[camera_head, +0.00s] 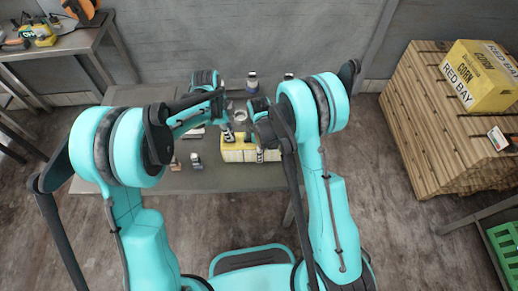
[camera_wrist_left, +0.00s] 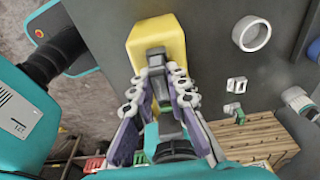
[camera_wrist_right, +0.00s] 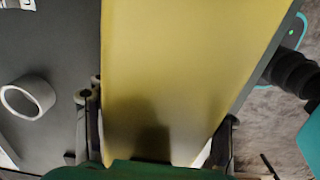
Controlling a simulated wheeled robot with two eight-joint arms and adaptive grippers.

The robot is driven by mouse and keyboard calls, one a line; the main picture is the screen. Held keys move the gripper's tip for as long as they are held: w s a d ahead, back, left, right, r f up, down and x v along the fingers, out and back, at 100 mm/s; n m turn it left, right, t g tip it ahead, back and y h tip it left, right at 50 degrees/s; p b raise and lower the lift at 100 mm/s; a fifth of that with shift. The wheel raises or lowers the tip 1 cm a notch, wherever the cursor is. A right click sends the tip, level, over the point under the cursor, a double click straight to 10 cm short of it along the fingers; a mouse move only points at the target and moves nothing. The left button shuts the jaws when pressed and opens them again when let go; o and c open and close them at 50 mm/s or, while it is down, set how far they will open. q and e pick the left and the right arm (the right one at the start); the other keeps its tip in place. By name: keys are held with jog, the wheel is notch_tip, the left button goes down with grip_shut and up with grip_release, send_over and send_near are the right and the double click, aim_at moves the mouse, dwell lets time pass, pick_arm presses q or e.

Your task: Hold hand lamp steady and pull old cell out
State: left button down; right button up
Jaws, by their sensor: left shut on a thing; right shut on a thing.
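The yellow hand lamp body (camera_head: 236,155) is on the grey table below my arms. In the left wrist view the lamp (camera_wrist_left: 160,32) has a dark grey piece, seemingly the old cell (camera_wrist_left: 156,58), against its near side. My left gripper (camera_wrist_left: 158,84) is shut on this dark piece. How far the cell sits inside the lamp is hidden. In the right wrist view the lamp (camera_wrist_right: 185,70) fills the space between the fingers of my right gripper (camera_wrist_right: 155,130), which is shut on its sides. The head view shows both grippers close together there.
A white ring (camera_wrist_left: 251,33) lies on the table beside the lamp, with small light pieces (camera_wrist_left: 236,86) near it. Bottles (camera_head: 252,82) stand at the table's back. A wooden crate stack (camera_head: 440,130) bearing a yellow carton (camera_head: 480,75) stands at right.

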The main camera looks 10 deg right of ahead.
pick_arm(q)
jog(key=shift+r, duration=0.8)
dwell(0.9)
jog(key=shift+r, duration=2.75)
pick_arm(e)
jog(key=o, duration=1.7)
jog(key=shift+w, duration=0.1)
jog(key=shift+o, duration=0.4)
jog(key=shift+o, duration=0.8)
